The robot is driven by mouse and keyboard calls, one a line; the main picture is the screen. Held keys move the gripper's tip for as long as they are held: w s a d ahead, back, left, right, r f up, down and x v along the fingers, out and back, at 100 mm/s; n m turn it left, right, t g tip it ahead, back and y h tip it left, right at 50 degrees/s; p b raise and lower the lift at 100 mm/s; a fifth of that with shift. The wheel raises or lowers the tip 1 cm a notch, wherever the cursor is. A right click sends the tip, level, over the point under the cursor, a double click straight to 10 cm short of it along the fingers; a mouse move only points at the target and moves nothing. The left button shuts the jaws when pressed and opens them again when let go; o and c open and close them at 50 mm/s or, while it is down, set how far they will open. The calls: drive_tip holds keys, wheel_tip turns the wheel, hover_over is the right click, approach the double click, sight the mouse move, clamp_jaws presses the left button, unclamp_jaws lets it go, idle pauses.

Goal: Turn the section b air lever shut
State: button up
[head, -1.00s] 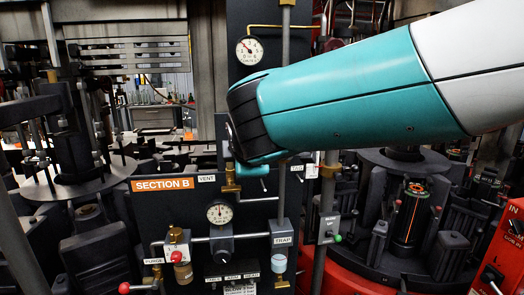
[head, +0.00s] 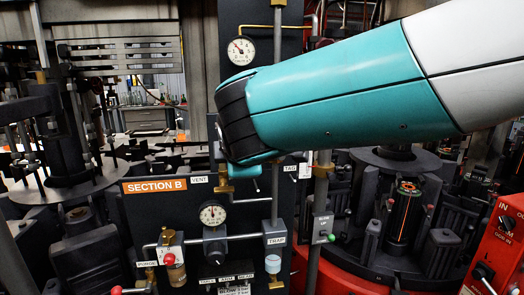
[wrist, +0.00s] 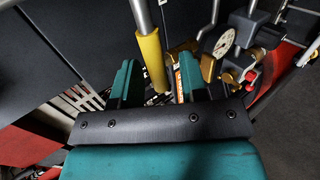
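The section B panel carries an orange "SECTION B" label (head: 155,186) in the head view. In the wrist view a lever with a yellow sleeve (wrist: 151,60) on a grey rod stands between my two teal fingers, nearer the left one. My gripper (wrist: 157,64) is open, with a gap showing between the sleeve and the right finger. Whether the sleeve touches the left finger I cannot tell. In the head view my arm hides the lever and most of the gripper, in front of the panel's upper part.
A gauge (head: 212,213), a red-knobbed purge valve (head: 171,257) and a trap (head: 275,244) sit low on the panel. Another gauge (head: 241,50) is above my wrist. A grey vertical pipe (head: 276,120) runs close by. A red control box (head: 497,245) stands at right.

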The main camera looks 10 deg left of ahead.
drive_tip(key=b+v, duration=0.4)
drive_tip(key=v, duration=1.2)
drive_tip(key=shift+s, duration=0.4)
drive_tip(key=shift+d+r, duration=0.15)
drive_tip(key=w+d+f+m+g+h+b, duration=0.1)
drive_tip(key=d+f+m+g, duration=0.4)
drive_tip(key=d+f, duration=0.85)
drive_tip(key=s+d+f+m+g, duration=0.2)
drive_tip(key=s+d+f+m, duration=0.2)
drive_tip(key=s, duration=0.3)
drive_tip(key=s+d+f+m+g+y, duration=0.1)
drive_tip(key=s+d+f+m+g, duration=0.2)
drive_tip(key=s+d+m, duration=0.3)
drive_tip(key=shift+s+d+f+b, duration=0.35)
drive_tip(key=shift+s+d+f, duration=0.3)
drive_tip(key=shift+s+f, duration=0.25)
drive_tip(key=shift+c, duration=0.6)
